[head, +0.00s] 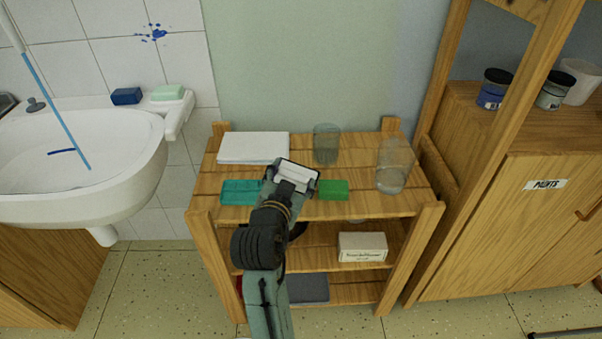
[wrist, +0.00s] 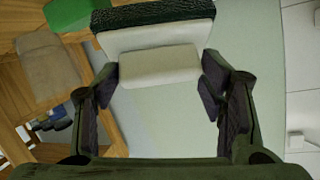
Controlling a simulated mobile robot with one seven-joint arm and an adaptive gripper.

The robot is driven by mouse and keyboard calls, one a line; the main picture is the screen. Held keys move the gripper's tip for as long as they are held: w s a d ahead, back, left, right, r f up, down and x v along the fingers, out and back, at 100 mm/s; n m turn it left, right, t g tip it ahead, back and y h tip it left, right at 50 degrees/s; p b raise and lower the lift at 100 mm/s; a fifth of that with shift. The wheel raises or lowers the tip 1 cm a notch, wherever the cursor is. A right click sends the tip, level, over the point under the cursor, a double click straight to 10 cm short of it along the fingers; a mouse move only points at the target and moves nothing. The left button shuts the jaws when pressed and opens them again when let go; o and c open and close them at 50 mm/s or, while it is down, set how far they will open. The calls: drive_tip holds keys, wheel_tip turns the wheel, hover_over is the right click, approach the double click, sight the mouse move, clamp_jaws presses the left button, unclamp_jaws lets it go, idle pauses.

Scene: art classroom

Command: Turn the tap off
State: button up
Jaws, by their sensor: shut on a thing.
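A small grey knob (head: 36,104), possibly the tap's handle, stands on the sink's back rim. My gripper (head: 297,175) is over the wooden shelf unit, well right of the sink. It is shut on a pale block (wrist: 160,66) with a dark, rough-textured side, which also shows in the head view (head: 295,171). The tap is not seen in the wrist view.
The shelf top (head: 300,207) holds white paper (head: 253,147), a teal case (head: 241,192), a green block (head: 334,190) and two glasses (head: 326,143) (head: 394,165). A blue block (head: 126,96) and green soap (head: 167,92) lie on the sink rim. A cabinet (head: 500,235) stands right.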

drive_tip(key=shift+a+f+p+x, duration=0.15)
drive_tip(key=shift+p+x, duration=0.5)
drive_tip(key=shift+x, duration=1.3)
drive_tip(key=shift+a+f+p+x, duration=0.2)
drive_tip(key=shift+p+x, duration=0.45)
drive_tip(key=shift+x, duration=1.25)
drive_tip(key=shift+d+f+p+x, duration=0.2)
drive_tip(key=shift+p+x, duration=0.45)
drive_tip(key=shift+x, duration=1.3)
drive_tip(key=shift+s+a, duration=0.1)
drive_tip(key=shift+a, duration=0.1)
drive_tip(key=shift+f, duration=0.2)
drive_tip(key=o, duration=1.3)
drive_tip(key=shift+r, duration=0.1)
drive_tip(key=shift+s+r, duration=0.1)
drive_tip(key=shift+r, duration=0.05)
drive_tip(key=shift+b+v, duration=1.1)
drive_tip(key=shift+v, duration=4.85)
